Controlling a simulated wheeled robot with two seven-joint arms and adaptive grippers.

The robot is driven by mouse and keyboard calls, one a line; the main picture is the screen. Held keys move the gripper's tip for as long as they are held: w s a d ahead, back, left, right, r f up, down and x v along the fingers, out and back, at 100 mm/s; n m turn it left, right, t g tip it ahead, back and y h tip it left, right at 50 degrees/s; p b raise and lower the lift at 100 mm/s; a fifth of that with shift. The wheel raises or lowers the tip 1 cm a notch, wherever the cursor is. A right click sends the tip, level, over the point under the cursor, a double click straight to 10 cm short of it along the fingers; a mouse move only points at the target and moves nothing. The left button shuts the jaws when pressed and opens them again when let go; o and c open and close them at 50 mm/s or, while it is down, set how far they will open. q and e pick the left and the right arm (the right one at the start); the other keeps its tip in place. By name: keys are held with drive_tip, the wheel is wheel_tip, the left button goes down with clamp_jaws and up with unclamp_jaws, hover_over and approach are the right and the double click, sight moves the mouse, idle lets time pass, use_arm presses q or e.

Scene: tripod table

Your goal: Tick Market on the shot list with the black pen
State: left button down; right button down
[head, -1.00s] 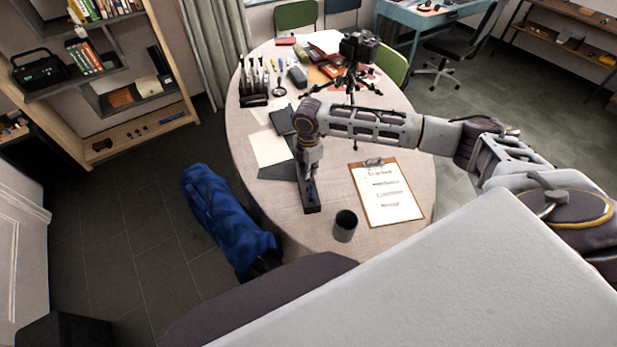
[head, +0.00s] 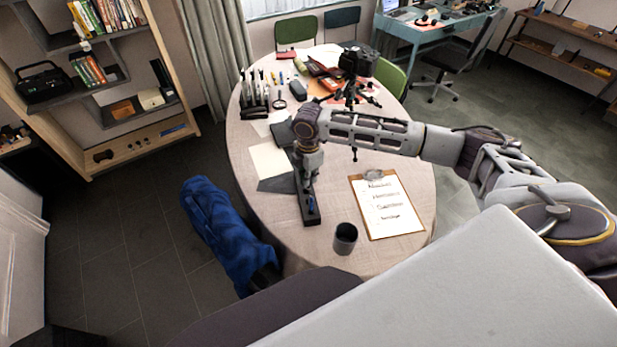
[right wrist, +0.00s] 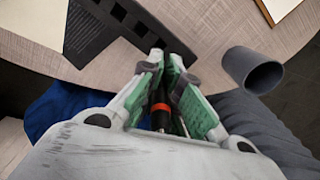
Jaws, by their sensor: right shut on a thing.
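The shot list is a white sheet on a brown clipboard (head: 387,205) at the near right of the table in the head view. It has several printed lines, too blurred to read surely. My right gripper (head: 308,188) is over the long dark tray (head: 312,216) left of the clipboard. In the right wrist view my right gripper (right wrist: 168,75) is shut on a black pen (right wrist: 160,122) with an orange-red band. The fingers hide part of the pen. My left gripper is not in view.
A dark grey cup (head: 345,238) stands between the tray and the clipboard, near the front edge. A camera on a small tripod (head: 352,95), a rack of pens (head: 254,105) and several small items fill the far side. A blue cloth-covered thing (head: 225,235) is left of the table.

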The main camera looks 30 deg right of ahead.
wheel_tip(320, 180, up, 7)
drive_tip(key=p, duration=0.4)
drive_tip(key=shift+f, duration=0.1)
drive_tip(key=shift+p, duration=0.3)
drive_tip(key=shift+m, duration=1.2)
drive_tip(key=m, duration=0.4)
drive_tip(key=shift+m, duration=0.3)
drive_tip(key=m, duration=0.6)
drive_tip(key=s+a+f+m+b, duration=0.2)
drive_tip(key=a+f+m+b, duration=0.1)
drive_tip(key=f+m+b, duration=0.2)
drive_tip(key=shift+s+a+f+m, duration=0.4)
drive_tip(key=shift+f+m, duration=0.2)
drive_tip(key=shift+m, duration=0.1)
